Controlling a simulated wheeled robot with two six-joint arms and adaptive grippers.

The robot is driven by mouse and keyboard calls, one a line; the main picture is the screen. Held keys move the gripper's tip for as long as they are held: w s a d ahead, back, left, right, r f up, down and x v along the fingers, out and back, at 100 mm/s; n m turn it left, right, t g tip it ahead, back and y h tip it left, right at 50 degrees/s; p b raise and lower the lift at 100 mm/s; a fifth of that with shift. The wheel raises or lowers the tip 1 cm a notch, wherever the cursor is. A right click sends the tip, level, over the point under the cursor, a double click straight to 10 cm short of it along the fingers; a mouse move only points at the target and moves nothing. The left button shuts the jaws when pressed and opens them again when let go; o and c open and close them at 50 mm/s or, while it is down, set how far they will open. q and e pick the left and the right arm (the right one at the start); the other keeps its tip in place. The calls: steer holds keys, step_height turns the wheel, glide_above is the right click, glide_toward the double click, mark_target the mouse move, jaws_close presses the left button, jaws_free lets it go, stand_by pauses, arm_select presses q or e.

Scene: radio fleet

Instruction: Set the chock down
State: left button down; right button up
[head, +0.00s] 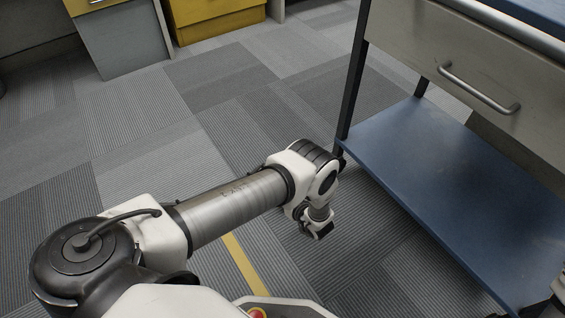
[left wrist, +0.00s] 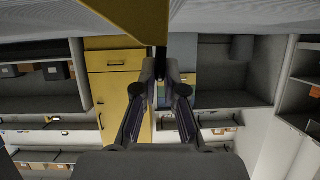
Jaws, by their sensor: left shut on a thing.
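My left arm reaches in from the left in the head view, and its wrist end hangs low beside the blue-shelved cart. My left gripper (left wrist: 161,72) is shut in the left wrist view. A dark yellow block, seemingly the chock (left wrist: 128,18), fills the top middle of that view and reaches down to the fingertips, which hold it. Most of the chock lies outside the wrist view. In the head view the left gripper (head: 318,230) shows only as a small dark end above the carpet, and no chock can be made out there.
A cart with a blue lower shelf (head: 430,165) and a handled drawer (head: 480,70) stands at right, its dark leg close to my left wrist. Grey carpet (head: 130,130) is open at left, with a yellow floor line (head: 240,262). A yellow cabinet (head: 212,18) stands at the back.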

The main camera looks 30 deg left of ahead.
arm_select(q)
steer(key=shift+w+f+b, duration=0.15)
steer(key=shift+w+b, duration=0.2)
steer(key=shift+w, duration=0.4)
step_height(320, 180, down, 4)
steer(key=shift+s+r+b, duration=0.1)
steer(key=shift+r+b, duration=0.15)
steer(key=shift+b, duration=1)
steer(key=shift+r, duration=0.2)
steer(key=shift+f, duration=0.2)
steer(key=c, duration=1.3)
jaws_free()
steer(key=shift+o, duration=0.3)
steer(key=shift+r, duration=0.1)
